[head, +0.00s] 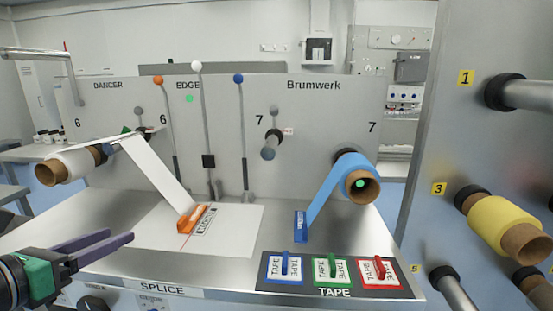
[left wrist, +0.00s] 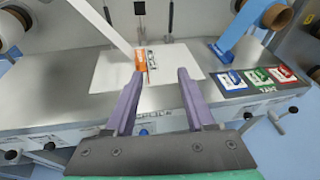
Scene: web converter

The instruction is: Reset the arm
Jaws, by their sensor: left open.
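My left gripper (head: 104,246) is at the lower left of the head view, with its purple fingers apart and nothing between them. In the left wrist view the open fingers (left wrist: 158,88) point toward the splice table, in front of the white sheet (left wrist: 108,72). An orange clip (head: 192,219) lies on the white web end on that sheet; it also shows in the left wrist view (left wrist: 140,60). The gripper is apart from the clip. My right gripper is in neither view.
A blue web hangs from the roll (head: 362,186) at 7 to a blue clip (head: 301,226). A white roll (head: 69,166) is at the left. A tape tray (head: 335,294) with blue, green and red tapes sits at the front edge. A yellow roll (head: 495,222) is on the right panel.

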